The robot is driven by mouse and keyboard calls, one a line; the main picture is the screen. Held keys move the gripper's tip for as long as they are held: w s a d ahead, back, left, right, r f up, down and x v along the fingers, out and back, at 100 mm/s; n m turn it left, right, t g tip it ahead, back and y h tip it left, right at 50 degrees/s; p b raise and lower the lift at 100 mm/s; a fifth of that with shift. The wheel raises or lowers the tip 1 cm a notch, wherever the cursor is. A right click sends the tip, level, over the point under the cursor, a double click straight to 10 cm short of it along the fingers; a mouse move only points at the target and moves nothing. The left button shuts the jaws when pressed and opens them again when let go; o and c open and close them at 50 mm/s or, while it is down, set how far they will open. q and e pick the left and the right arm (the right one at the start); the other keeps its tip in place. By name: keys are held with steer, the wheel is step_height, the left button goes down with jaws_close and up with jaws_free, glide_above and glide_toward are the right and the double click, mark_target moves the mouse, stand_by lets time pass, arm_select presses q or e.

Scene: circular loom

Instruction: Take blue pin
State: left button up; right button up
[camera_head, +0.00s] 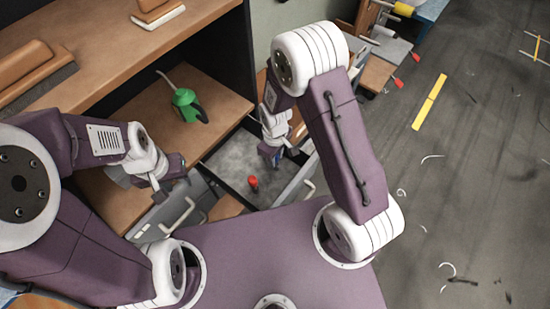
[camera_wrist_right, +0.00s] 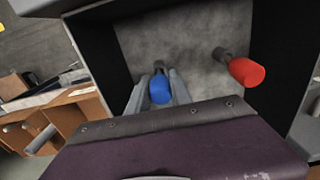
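The blue pin (camera_wrist_right: 160,90) stands inside a grey-floored drawer, its dark end toward the floor. My right gripper (camera_wrist_right: 160,78) reaches down into the drawer with one finger on each side of the blue pin; whether they press on it cannot be told. In the head view my right gripper (camera_head: 275,152) hangs over the drawer's far side. My left gripper (camera_head: 158,186) is to the left, above the edge of the open drawers, away from the pin; its finger opening is too small to read.
A red pin (camera_wrist_right: 247,71) stands in the same drawer to the right of the blue one, and shows in the head view (camera_head: 253,182). Dark drawer walls surround them. The floor at right has scattered scraps.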

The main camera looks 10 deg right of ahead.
jaws_close()
steer(key=shift+r+p, duration=0.6)
steer(key=shift+r, duration=0.05)
step_height(320, 180, up, 4)
steer(key=p, duration=0.3)
steer(key=shift+r+p, duration=0.1)
steer(key=shift+p, duration=0.3)
